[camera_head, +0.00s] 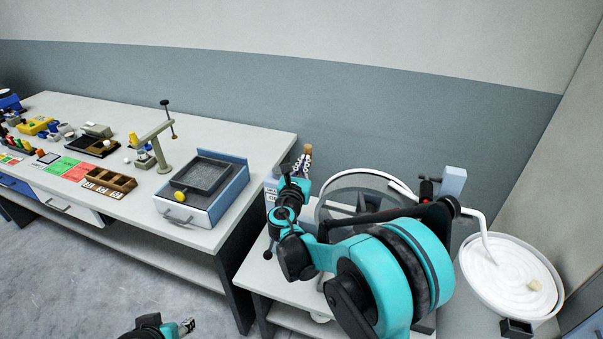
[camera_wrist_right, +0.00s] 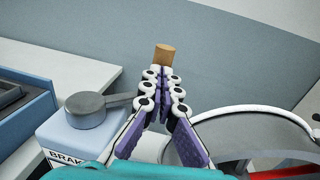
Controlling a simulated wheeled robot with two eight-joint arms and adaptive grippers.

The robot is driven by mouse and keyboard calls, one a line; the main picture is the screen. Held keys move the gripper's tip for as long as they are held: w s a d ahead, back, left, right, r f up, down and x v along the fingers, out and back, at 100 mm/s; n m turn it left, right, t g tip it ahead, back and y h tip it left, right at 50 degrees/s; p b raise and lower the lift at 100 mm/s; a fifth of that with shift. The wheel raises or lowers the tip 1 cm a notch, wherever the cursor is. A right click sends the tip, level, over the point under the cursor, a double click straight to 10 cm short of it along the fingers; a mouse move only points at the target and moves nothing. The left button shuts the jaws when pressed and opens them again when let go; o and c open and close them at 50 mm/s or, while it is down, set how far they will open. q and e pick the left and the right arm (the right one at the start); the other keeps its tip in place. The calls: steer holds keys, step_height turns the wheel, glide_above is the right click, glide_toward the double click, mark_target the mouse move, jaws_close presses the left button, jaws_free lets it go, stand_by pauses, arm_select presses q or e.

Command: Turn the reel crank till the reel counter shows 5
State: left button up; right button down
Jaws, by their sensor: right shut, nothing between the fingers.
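A wooden knob (camera_head: 308,149), which looks like the reel crank's handle, stands upright just beyond the fingertips of my right gripper (camera_head: 301,164). In the right wrist view the knob (camera_wrist_right: 164,55) shows above the closed fingertips (camera_wrist_right: 162,76); I cannot tell whether they touch it. The right gripper is shut with nothing between its fingers. The reel (camera_head: 350,181), a large round frame, is partly hidden behind my right arm; its curved side (camera_wrist_right: 255,130) shows in the wrist view. No reel counter reading is visible. My left gripper (camera_head: 187,326) is at the bottom edge, small and partly cut off.
A box marked BRAKE (camera_wrist_right: 62,142) with a grey lever (camera_wrist_right: 90,108) stands left of the right gripper. A long table (camera_head: 215,237) holds a blue-grey tray box (camera_head: 233,197) and several small items. A round white tub (camera_head: 555,305) stands at right.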

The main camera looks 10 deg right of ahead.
steer(key=shift+w+d+n+t+y, duration=0.25)
steer(key=shift+w+n+t+y, duration=0.15)
steer(key=shift+w+n+y, duration=0.3)
stand_by(0.4)
steer(key=shift+w+a+n+t+y, duration=0.15)
steer(key=shift+w+n+y, duration=0.25)
steer(key=shift+w+y, duration=0.5)
steer(key=shift+w+d+n+t+y, duration=0.15)
steer(key=shift+w+n+y, duration=0.35)
steer(key=shift+w, duration=0.6)
steer(key=shift+a, duration=0.1)
